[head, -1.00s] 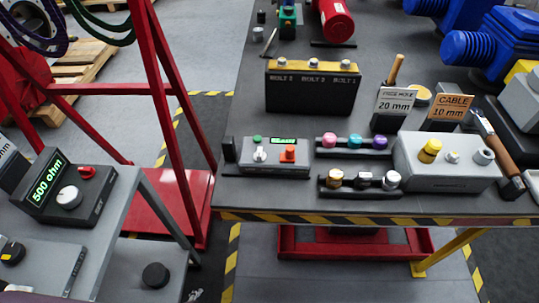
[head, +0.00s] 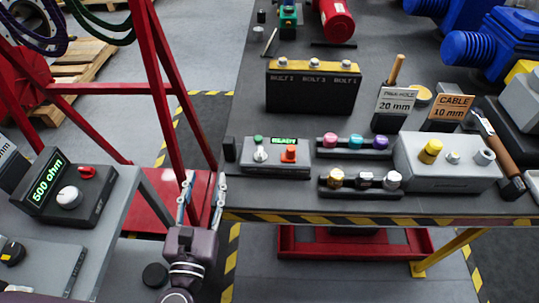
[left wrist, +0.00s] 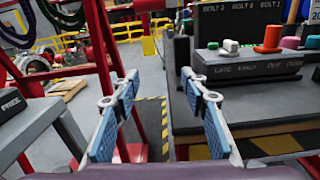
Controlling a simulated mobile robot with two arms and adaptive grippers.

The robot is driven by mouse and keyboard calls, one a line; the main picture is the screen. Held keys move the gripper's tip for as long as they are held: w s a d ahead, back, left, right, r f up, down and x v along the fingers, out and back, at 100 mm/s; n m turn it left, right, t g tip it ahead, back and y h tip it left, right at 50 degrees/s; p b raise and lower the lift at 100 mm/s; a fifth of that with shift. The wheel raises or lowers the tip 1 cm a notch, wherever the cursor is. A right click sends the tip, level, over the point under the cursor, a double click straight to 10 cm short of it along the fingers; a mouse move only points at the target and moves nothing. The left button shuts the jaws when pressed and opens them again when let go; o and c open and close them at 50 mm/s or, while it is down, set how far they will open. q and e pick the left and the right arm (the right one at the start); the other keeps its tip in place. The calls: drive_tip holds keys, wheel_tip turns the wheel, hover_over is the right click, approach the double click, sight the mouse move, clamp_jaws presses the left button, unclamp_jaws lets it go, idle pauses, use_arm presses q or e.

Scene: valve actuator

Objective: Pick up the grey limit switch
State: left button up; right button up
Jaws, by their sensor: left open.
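A grey box (head: 446,165) with a yellow cap and two round fittings sits at the front right of the dark table in the head view. Another grey block (head: 523,98) stands at the right edge of that view. No label shows which one is the limit switch. My left gripper (head: 204,187) is open and empty, off the table's front left corner, well left of both. In the left wrist view its two blue-padded fingers (left wrist: 158,84) are apart with only floor between them. My right gripper is not in view.
A control panel (head: 275,155) with a green display stands at the table's front left corner, beside racks of coloured knobs (head: 352,143). A red frame (head: 180,90) and a grey side bench (head: 125,205) with an ohm meter (head: 66,190) lie to the left.

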sight(228, 148)
use_arm(q)
drive_tip(key=d+r, duration=0.1)
drive_tip(key=d, duration=0.1)
drive_tip(key=s+d+r, duration=0.1)
drive_tip(key=shift+s+d+r, duration=0.2)
drive_tip(key=shift+d+r, duration=0.4)
drive_tip(key=w, duration=0.6)
drive_tip(key=shift+n, duration=0.3)
drive_tip(key=shift+w+f, duration=0.2)
drive_tip(key=shift+w, duration=1.3)
drive_tip(key=shift+w+f, duration=0.15)
drive_tip(key=shift+w, duration=1.3)
drive_tip(key=shift+c, duration=0.6)
clamp_jaws()
drive_tip(key=shift+r, duration=0.1)
